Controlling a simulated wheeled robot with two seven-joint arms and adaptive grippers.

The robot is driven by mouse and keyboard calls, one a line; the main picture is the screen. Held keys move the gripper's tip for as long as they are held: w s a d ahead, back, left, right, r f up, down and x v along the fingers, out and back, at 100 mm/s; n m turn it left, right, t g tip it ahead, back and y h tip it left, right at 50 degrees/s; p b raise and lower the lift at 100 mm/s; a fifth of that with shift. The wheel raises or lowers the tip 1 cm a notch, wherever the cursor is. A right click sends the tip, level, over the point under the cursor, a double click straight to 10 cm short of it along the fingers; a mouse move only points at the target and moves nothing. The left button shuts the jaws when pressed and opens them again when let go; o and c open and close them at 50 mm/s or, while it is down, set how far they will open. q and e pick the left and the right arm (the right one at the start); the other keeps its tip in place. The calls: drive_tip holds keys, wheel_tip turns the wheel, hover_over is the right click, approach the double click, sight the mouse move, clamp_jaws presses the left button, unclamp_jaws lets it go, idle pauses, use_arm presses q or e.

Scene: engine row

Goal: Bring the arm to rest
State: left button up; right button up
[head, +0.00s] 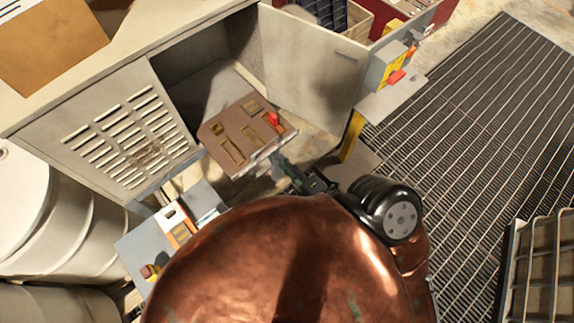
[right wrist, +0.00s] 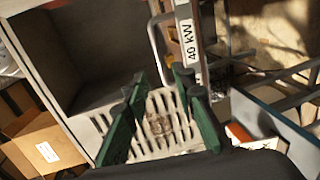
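My right arm, with a copper-coloured shell, fills the lower middle of the head view. My right gripper (head: 290,172) shows beyond it as dark green fingers, close to the near edge of a brown slotted panel (head: 222,143). I cannot tell whether it touches the panel. In the right wrist view the two green fingers (right wrist: 162,84) stand apart. Nothing is held between them; a slatted vent (right wrist: 160,122) shows through the gap. My left gripper is not in view.
A grey cabinet (head: 125,125) stands at the left, its door (head: 310,70) open. A red piece (head: 272,119) sits on the brown panel. A post labelled 40 kW (right wrist: 188,40) rises beyond the fingers. White drums (head: 60,215) stand at the left.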

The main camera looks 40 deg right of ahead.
drive_tip(key=shift+s+r, duration=0.2)
drive_tip(key=shift+s, duration=0.45)
drive_tip(key=s+f+m+g+b, duration=0.2)
drive_tip(key=f+m+g+b, duration=0.1)
drive_tip(key=f, duration=1.4)
drive_tip(key=s+a+f+m+g+y+b, duration=0.1)
drive_tip(key=s+f+m+g+b, duration=0.2)
drive_tip(key=f, duration=1.5)
drive_tip(key=s+f+m+g+b, duration=0.2)
drive_tip(key=f+m+b, duration=0.2)
drive_tip(key=f, duration=1.3)
drive_tip(key=s+d+f+m+g+b, duration=0.2)
drive_tip(key=s+f+m+g+b, duration=0.1)
drive_tip(key=s+f, duration=0.6)
drive_tip(key=s+d+f+m+g+b, duration=0.2)
drive_tip(key=s+f, duration=0.7)
drive_tip(key=f, duration=0.6)
drive_tip(key=shift+s+f+m+g+b, duration=0.2)
drive_tip(key=shift+m+g+b, duration=0.3)
drive_tip(key=shift+g+b, duration=0.45)
drive_tip(key=shift+d, duration=0.1)
